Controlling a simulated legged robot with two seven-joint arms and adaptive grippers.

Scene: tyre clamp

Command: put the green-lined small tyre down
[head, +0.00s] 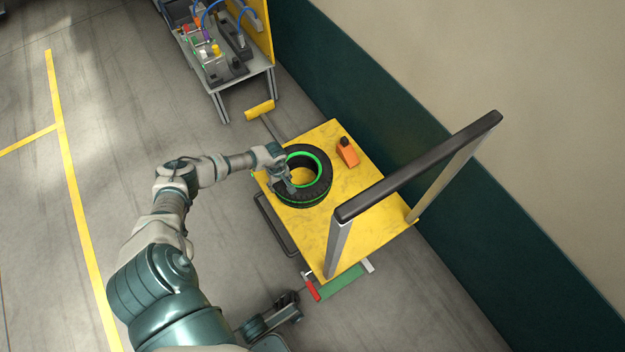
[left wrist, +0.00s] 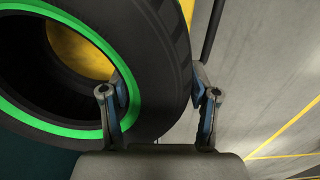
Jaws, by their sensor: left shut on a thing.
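The small black tyre with a green lining (head: 318,188) lies flat at the left part of the yellow cart top (head: 345,235). I cannot tell whether it rests on the surface or is just above it. My left gripper (head: 288,180) is shut on the tyre's left side. In the left wrist view, the tyre (left wrist: 165,60) shows large, with my left gripper's fingers (left wrist: 158,105) on either side of its wall, one inside the hole and one outside. My right gripper (head: 288,303) is low near the cart's front edge, small and dark; its jaws are unclear.
An orange block with a black top (head: 347,152) stands on the cart behind the tyre. A black-topped handle frame (head: 420,165) rises at the cart's right side. A grey table (head: 228,80) with parts stands behind. The front part of the cart top is clear.

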